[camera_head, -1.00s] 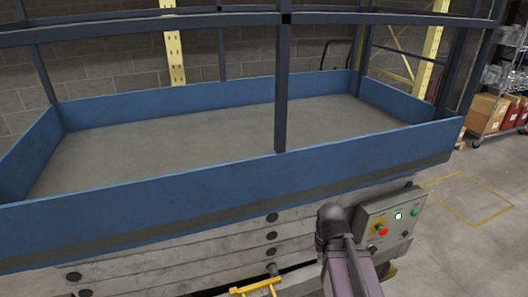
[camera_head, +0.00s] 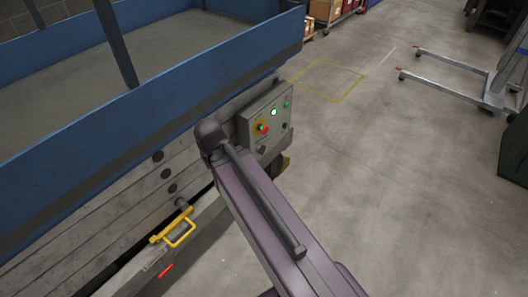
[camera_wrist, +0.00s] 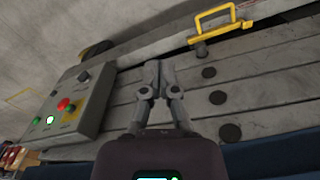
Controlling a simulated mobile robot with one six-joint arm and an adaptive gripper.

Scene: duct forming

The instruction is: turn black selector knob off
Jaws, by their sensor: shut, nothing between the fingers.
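The grey control box (camera_head: 249,112) is on the side of the lift platform, right of my arm in the head view. It also shows at the left of the wrist view (camera_wrist: 92,113). A larger black knob (camera_wrist: 84,76) is on its face, also seen in the head view (camera_head: 262,149). A smaller black control (camera_wrist: 53,93) is also there (camera_head: 284,126). Which way the knob points is too small to tell. My gripper (camera_wrist: 158,66) is shut and empty, apart from the box and to its right in the wrist view. The head view hides the gripper.
The box also has a red button on yellow (camera_head: 263,128), a lit white lamp (camera_head: 274,112) and a green button (camera_head: 286,104). A yellow handle (camera_head: 180,234) projects from the lift base. Concrete floor right of the box is open; a wheeled metal frame (camera_head: 455,65) stands farther right.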

